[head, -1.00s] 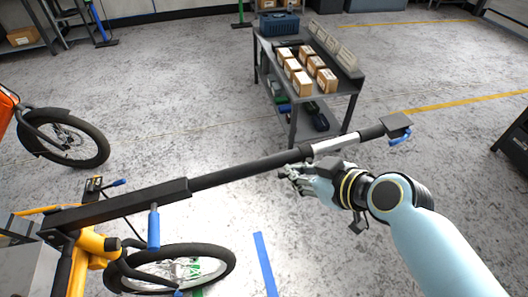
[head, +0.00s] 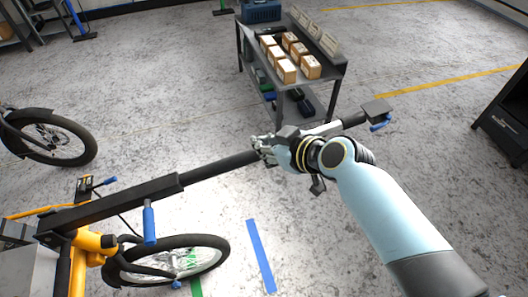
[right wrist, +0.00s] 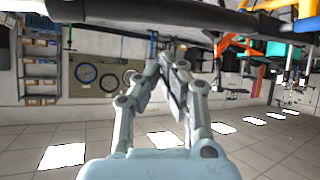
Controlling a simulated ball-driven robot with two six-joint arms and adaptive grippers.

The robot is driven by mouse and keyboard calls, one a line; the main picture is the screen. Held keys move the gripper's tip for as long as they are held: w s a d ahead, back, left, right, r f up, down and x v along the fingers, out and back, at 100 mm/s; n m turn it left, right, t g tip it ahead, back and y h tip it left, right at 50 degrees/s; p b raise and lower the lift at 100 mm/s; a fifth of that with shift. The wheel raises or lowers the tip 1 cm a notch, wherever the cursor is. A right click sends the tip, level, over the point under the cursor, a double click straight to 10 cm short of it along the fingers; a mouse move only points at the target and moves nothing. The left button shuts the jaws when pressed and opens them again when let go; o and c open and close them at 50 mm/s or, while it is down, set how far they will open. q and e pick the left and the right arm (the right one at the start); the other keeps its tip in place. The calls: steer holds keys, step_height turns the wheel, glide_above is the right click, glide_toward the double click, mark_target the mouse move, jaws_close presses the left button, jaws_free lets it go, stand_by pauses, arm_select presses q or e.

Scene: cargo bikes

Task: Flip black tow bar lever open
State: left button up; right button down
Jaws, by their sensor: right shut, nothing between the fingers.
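The long black tow bar (head: 220,164) runs from the yellow frame at lower left up to the right. Its far end has a silver sleeve (head: 325,128), a flat dark plate (head: 376,107) and a blue handle (head: 380,123). I cannot pick out a separate black lever for certain. My right gripper (head: 260,148) is shut and empty at the bar's middle, overlapping it in the head view; contact cannot be told. In the right wrist view the shut gripper (right wrist: 168,55) points away, with the dark bar (right wrist: 150,15) crossing above it. My left gripper is not in view.
A grey cart (head: 290,85) with several small boxes stands behind the bar. A yellow frame (head: 90,243) with a blue grip (head: 149,222) and a wheel stands at lower left. A dark cabinet (head: 505,120) is at right. Open floor lies between.

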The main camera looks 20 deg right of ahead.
mark_target(255, 152)
steer(key=x, duration=0.4)
steer(key=s+f, duration=0.1)
steer(key=s+d+f, duration=0.1)
steer(key=shift+s+d+f, duration=0.1)
steer(key=shift+d+f, duration=0.25)
steer(key=shift+f, duration=0.05)
